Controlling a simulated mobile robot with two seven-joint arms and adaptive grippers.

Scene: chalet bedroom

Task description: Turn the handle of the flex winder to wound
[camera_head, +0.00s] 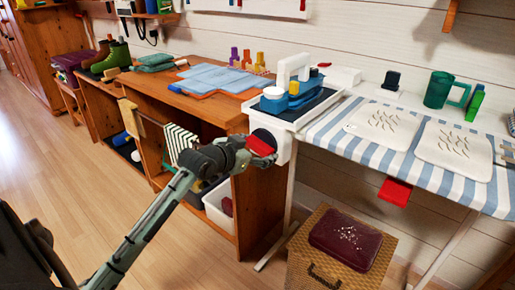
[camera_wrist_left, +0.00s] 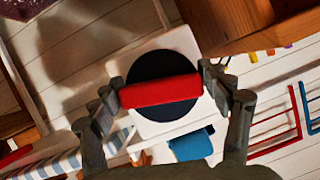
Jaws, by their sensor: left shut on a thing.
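The flex winder is a white box (camera_head: 283,150) at the right end of the wooden workbench, with a black disc on its front and a red bar handle (camera_head: 261,145) across the disc. My left gripper (camera_head: 247,157) is at this handle in the head view and covers part of the disc. In the left wrist view the gripper (camera_wrist_left: 161,90) is shut on the red handle (camera_wrist_left: 160,91), one finger at each end. The black disc (camera_wrist_left: 163,68) shows behind the bar, which lies almost level and slightly tilted there. My right gripper is not in view.
A wicker box (camera_head: 330,272) with a maroon cushion (camera_head: 350,238) stands below. The floor at left is clear.

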